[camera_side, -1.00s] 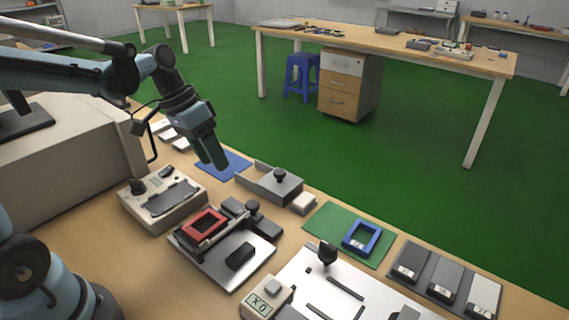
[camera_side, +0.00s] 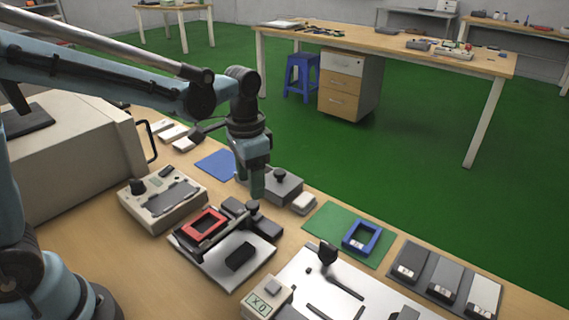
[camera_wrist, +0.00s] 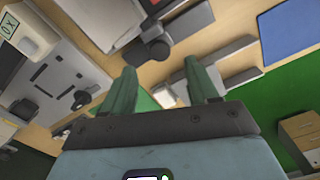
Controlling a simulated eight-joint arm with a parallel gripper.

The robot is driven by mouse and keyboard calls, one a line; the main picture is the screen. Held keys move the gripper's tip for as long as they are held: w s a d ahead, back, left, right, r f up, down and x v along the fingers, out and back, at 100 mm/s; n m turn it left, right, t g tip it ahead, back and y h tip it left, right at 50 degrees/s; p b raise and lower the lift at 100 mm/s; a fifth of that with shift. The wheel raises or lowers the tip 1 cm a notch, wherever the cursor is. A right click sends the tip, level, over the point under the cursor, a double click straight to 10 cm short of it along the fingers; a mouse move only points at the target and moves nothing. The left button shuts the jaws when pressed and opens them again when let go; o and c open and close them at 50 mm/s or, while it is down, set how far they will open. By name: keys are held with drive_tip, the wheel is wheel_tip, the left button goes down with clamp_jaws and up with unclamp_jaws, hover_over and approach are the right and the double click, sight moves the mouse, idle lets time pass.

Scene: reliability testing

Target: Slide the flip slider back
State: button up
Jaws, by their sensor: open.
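A fixture with a silver base plate (camera_side: 216,264) stands on the bench, carrying a red frame (camera_side: 205,223) and a dark sliding block with a round black knob (camera_side: 252,207). I take this dark block to be the flip slider. My gripper (camera_side: 257,194) points down just above the knob, partly overlapping it in the side view. In the wrist view, my gripper (camera_wrist: 160,77) is open, its two green fingers spread with nothing between the tips. The dark knob (camera_wrist: 157,50) shows beyond the fingertips; contact cannot be told.
A grey bracket block (camera_side: 286,187) stands close behind my gripper. A control box (camera_side: 162,199) is on the left, a blue mat (camera_side: 216,164) behind it. A blue frame (camera_side: 362,237) lies on a green mat (camera_side: 325,222) to the right. A counter box (camera_side: 266,297) is in front.

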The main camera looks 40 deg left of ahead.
sight(252, 203)
drive_tip(key=shift+f, duration=2.85)
drive_tip(key=shift+c, duration=0.2)
drive_tip(key=shift+w+a, duration=0.1)
clamp_jaws()
